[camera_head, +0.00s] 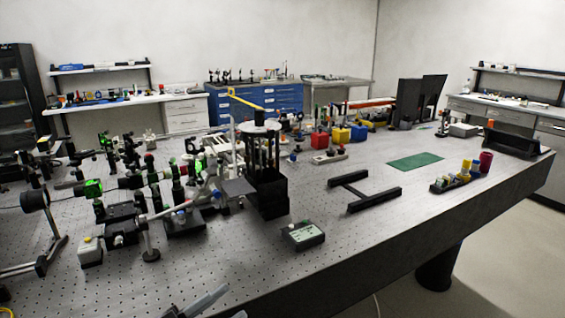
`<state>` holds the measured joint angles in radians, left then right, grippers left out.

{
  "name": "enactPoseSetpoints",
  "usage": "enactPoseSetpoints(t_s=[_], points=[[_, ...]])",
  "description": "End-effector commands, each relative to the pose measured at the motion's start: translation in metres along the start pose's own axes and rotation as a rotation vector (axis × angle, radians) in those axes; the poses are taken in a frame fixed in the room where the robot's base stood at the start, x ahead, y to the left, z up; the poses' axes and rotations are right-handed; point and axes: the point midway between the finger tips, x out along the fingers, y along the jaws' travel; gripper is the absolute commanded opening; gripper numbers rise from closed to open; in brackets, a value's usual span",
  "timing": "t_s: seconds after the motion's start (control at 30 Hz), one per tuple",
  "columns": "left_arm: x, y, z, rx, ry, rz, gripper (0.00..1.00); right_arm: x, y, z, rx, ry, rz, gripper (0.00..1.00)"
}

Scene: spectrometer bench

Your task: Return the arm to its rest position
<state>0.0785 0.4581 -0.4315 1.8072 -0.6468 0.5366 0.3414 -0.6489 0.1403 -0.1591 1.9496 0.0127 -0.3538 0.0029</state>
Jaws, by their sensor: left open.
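My left gripper (216,303) shows only in part at the bottom edge of the head view, left of the middle. Its grey fingers are apart and nothing shows between them. It is in front of the perforated optical bench (330,250), near the bench's front edge; I cannot tell its height over the surface. The rest of the left arm is cut off by the frame. My right gripper is not in view.
Optical mounts (120,220) crowd the bench's left half. A black post assembly (265,170) stands mid-bench. A small grey-green box (303,236), a black H-shaped frame (372,200) and a green mat (415,161) lie to the right. The front right surface is clear.

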Motion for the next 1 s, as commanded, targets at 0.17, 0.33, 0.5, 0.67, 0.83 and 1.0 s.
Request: enactPoseSetpoints(t_s=[0.17, 0.33, 0.5, 0.67, 0.83, 1.0], points=[[-0.049, 0.025, 0.046, -0.25, -0.328, -0.223, 0.43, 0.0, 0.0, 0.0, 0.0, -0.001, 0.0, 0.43], [-0.121, 0.076, 0.082, -0.496, -0.687, -0.344, 0.43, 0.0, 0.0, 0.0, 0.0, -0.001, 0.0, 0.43], [-0.193, 0.14, 0.09, -0.719, -0.999, -0.377, 0.43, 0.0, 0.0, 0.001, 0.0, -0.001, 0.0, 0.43], [-0.232, 0.179, 0.082, -0.845, -1.162, -0.37, 0.43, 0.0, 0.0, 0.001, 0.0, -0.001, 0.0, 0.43], [-0.244, 0.19, 0.079, -0.883, -1.209, -0.364, 0.43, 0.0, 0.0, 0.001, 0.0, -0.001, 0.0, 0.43], [-0.243, 0.19, 0.079, -0.881, -1.208, -0.363, 0.43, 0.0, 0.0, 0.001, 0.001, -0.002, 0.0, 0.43]])
